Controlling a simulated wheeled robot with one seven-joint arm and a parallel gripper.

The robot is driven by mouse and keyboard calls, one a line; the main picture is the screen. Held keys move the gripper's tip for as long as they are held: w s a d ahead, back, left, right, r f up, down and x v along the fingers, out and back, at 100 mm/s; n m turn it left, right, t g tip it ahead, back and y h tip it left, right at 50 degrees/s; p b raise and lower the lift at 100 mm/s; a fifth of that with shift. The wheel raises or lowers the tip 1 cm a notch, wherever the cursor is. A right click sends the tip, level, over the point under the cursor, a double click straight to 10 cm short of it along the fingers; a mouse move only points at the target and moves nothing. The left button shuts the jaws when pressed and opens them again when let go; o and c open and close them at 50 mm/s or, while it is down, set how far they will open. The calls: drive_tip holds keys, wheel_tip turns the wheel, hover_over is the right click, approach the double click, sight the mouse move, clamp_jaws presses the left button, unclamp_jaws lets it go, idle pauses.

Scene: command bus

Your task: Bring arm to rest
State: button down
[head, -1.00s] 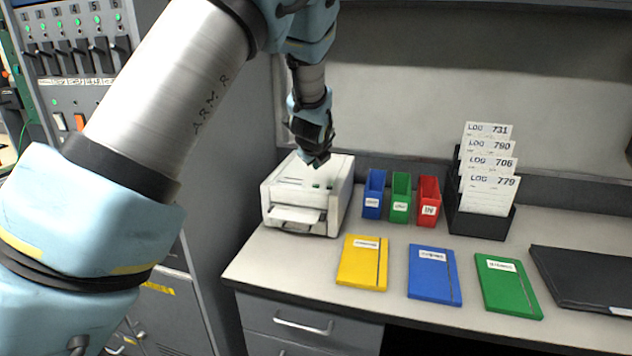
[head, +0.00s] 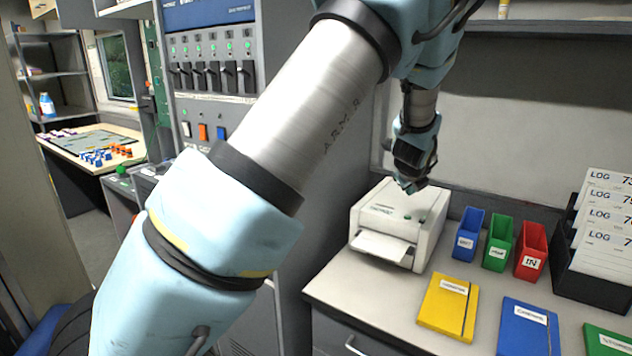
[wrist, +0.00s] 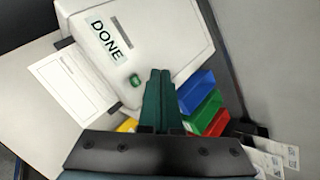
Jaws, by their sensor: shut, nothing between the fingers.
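My arm crosses the middle of the head view, and its end, my gripper (head: 408,188), hangs over the white printer (head: 432,232) on the desk. In the wrist view my gripper (wrist: 160,75) shows two dark green fingers pressed together, with nothing between them. Below it in that view is the printer (wrist: 185,25), with a "DONE" label, a green button and a paper sheet (wrist: 72,88) sticking out. I cannot tell the exact gap between fingertips and printer.
Blue (head: 467,236), green (head: 497,242) and red (head: 530,252) bins stand right of the printer. A log card rack (head: 590,285) is farther right. Yellow (head: 447,305) and blue (head: 527,328) notebooks lie in front. A switch cabinet (head: 215,75) stands behind my arm; a table (head: 90,140) is far left.

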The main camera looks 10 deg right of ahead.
drive_tip(key=s+a+n+g+y, duration=0.1)
drive_tip(key=a+n+g+y, duration=0.15)
drive_tip(key=a+n, duration=1.65)
drive_tip(key=s+a+n+g+y, duration=0.1)
drive_tip(key=s+a+n, duration=0.5)
drive_tip(key=a, duration=0.6)
drive_tip(key=s+a+n+g+y, duration=0.1)
drive_tip(key=s+a+n+g, duration=0.1)
drive_tip(key=s+a+n, duration=0.4)
drive_tip(key=s+a, duration=0.5)
drive_tip(key=a, duration=0.2)
drive_tip(key=shift+s+f+n+g, duration=0.2)
drive_tip(key=shift+s+n+g, duration=0.05)
drive_tip(key=shift+n+g, duration=0.15)
idle(1.9)
